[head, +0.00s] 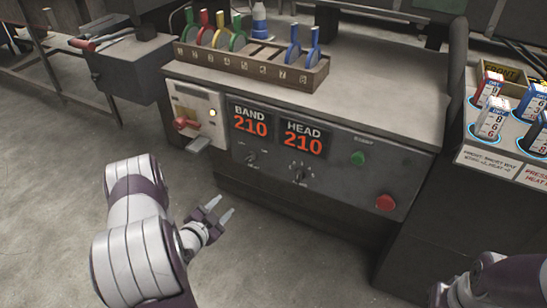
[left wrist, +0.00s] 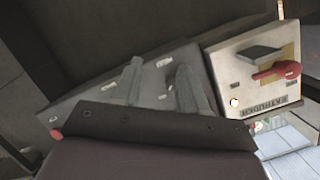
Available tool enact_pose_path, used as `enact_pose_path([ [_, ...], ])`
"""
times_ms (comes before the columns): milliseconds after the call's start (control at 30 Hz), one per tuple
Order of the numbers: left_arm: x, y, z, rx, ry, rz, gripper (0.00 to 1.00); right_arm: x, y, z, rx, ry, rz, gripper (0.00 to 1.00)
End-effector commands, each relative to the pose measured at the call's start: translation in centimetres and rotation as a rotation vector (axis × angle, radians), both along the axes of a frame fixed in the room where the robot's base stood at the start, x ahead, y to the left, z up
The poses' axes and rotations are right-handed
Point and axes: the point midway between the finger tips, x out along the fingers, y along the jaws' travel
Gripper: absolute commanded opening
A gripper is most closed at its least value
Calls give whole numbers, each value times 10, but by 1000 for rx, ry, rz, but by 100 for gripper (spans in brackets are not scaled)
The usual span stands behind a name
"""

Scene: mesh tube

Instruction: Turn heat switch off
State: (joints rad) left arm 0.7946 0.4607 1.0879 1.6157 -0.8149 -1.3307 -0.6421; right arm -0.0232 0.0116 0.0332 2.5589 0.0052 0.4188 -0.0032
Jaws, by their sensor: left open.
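My left gripper (head: 221,208) is open and empty, low in front of the dark control panel (head: 325,190). No label that I can read says heat switch. A red-handled switch (head: 187,124) sits on a pale plate (head: 201,102) at the panel's left, with a lit lamp beside it. The red handle (left wrist: 277,71) also shows in the left wrist view, right of my two apart fingers (left wrist: 160,80). A small switch (head: 251,158) is under the BAND display, and a dark knob (head: 298,175) is under the HEAD display. My gripper touches none of these.
A green button (head: 358,159) and a red button (head: 385,203) are to the right. The floor (head: 270,270) in front is clear.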

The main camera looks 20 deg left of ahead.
Motion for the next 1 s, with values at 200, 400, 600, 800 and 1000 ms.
enact_pose_path([
  [200, 15, -8, 57, 139, -268, -77, 43, -1, 0, 2, 0, 1, 0, 0],
  [400, 55, -12, 53, 150, -268, -82, 43, -1, 0, -10, 0, 1, 0, 0],
  [600, 105, -16, 53, 148, -267, -78, 43, -1, 0, -23, 0, 1, 0, 0],
  [800, 134, -17, 54, 147, -264, -77, 43, -1, 0, -29, 0, 1, 0, 0],
  [1000, 139, -17, 56, 145, -263, -75, 43, -1, 0, -29, 0, 1, 0, 0],
])
